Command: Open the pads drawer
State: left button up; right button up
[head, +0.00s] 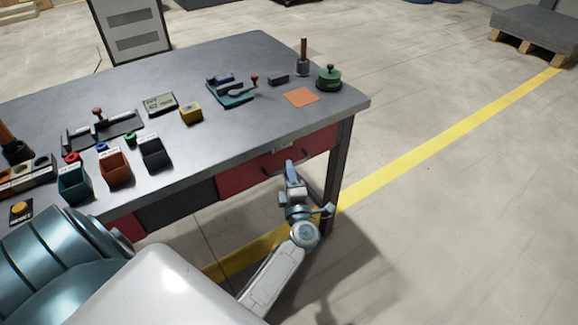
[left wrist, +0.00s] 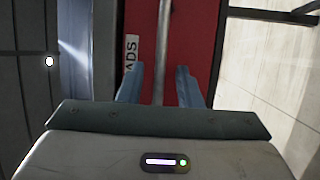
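The pads drawer has a red front (head: 316,145) at the right end of the workbench, below the top. It looks shut in the head view. Its red face (left wrist: 190,35) fills the middle of the left wrist view, with a white label (left wrist: 131,50) reading "ADS", partly hidden. A grey bar handle (left wrist: 164,40) runs across the face. My left gripper (head: 291,170) is in front of the drawer. In the left wrist view its two fingers (left wrist: 159,84) are apart, one on each side of the handle, with gaps to it. My right gripper is not in view.
The workbench top (head: 225,120) holds several bins, tools and fixtures. A dark drawer (head: 176,208) and another red front (head: 130,227) lie left of the pads drawer. A table leg (head: 338,175) stands close right of my left gripper. The floor in front is clear.

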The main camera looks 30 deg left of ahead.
pick_arm(q)
jog(key=shift+x, duration=1.05)
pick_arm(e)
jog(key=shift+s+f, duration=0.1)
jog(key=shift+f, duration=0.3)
pick_arm(q)
grip_shut()
jog(key=shift+s+d, duration=0.1)
jog(key=shift+d, duration=0.05)
